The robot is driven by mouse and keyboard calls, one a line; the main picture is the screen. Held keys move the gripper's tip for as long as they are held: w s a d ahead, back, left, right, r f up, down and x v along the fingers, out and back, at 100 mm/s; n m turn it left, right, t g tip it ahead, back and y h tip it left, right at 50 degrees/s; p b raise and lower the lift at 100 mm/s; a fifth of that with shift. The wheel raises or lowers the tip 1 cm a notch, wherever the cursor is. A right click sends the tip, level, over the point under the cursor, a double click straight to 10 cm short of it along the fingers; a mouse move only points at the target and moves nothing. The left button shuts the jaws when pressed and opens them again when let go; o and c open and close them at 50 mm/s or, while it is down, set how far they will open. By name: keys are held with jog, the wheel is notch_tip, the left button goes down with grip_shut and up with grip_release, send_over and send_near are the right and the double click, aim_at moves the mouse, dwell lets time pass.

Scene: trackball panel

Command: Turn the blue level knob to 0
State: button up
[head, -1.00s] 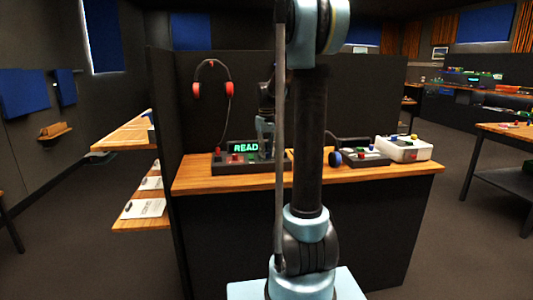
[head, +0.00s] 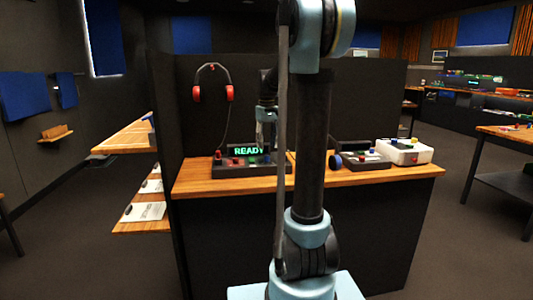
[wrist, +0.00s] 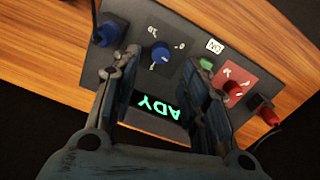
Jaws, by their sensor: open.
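The blue level knob (wrist: 160,53) shows in the wrist view on a dark plate of the control panel (wrist: 165,20). Small white marks lie around it, and one near its upper right looks like a 0. I cannot tell clearly which mark its pointer faces. My gripper (wrist: 161,61) is open. Its fingers appear on either side of the knob in the picture; contact cannot be made out. In the head view, my gripper (head: 267,140) hangs over the panel (head: 230,171), partly hidden by my arm.
The display (wrist: 160,108) shows green letters. A green button (wrist: 206,65), a red knob (wrist: 232,88), a red plug-like part (wrist: 268,115) and a blue part (wrist: 107,31) lie around the knob. A white box (head: 405,152) stands right on the wooden counter (head: 215,187).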

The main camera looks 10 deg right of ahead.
notch_tip(320, 180, up, 6)
dwell(0.4)
jog(key=shift+r, duration=0.15)
notch_tip(320, 180, up, 5)
jog(key=m, duration=1.4)
send_over(267, 156)
notch_tip(267, 156, down, 17)
jog(key=shift+w+d+f, duration=0.1)
jog(key=shift+d, duration=0.05)
grip_shut()
